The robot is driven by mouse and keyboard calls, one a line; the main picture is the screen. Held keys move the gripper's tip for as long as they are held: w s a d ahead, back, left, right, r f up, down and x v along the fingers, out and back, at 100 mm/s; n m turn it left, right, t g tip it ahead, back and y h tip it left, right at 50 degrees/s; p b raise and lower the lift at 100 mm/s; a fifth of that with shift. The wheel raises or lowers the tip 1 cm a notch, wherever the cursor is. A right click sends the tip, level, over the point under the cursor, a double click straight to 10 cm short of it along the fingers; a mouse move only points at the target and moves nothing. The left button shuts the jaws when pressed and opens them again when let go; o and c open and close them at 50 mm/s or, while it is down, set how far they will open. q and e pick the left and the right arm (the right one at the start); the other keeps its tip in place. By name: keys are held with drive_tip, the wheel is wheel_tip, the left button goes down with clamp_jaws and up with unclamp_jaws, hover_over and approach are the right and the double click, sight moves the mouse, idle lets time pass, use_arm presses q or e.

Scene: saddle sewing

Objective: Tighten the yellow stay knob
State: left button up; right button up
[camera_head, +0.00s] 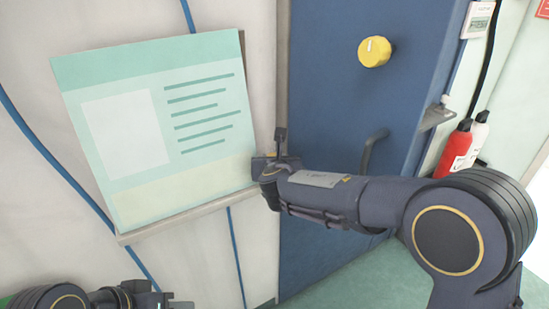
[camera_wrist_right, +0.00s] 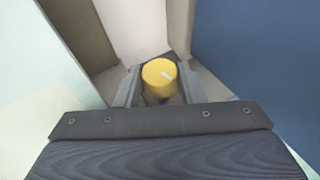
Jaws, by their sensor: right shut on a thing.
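In the right wrist view a round yellow knob (camera_wrist_right: 159,76) with a pale mark on its face sits between the two fingers of my right gripper (camera_wrist_right: 159,90), which is shut on it. In the head view my right gripper (camera_head: 279,150) is at the right edge of a tilted green board (camera_head: 210,70), and the knob it grips is hidden there. Another yellow knob (camera_head: 374,52), with a white mark, is on the blue door, above and right of that gripper. My left gripper (camera_head: 168,300) is partly cut off at the lower left, away from both knobs.
The blue door (camera_head: 320,90) has a dark handle (camera_head: 374,143), partly behind my right arm. A red extinguisher (camera_head: 458,148) stands at the right, by a metal bracket (camera_head: 437,115). Blue cables (camera_head: 60,165) run along the pale wall. A ledge (camera_head: 185,216) runs under the board.

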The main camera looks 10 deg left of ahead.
drive_tip(key=o, duration=0.7)
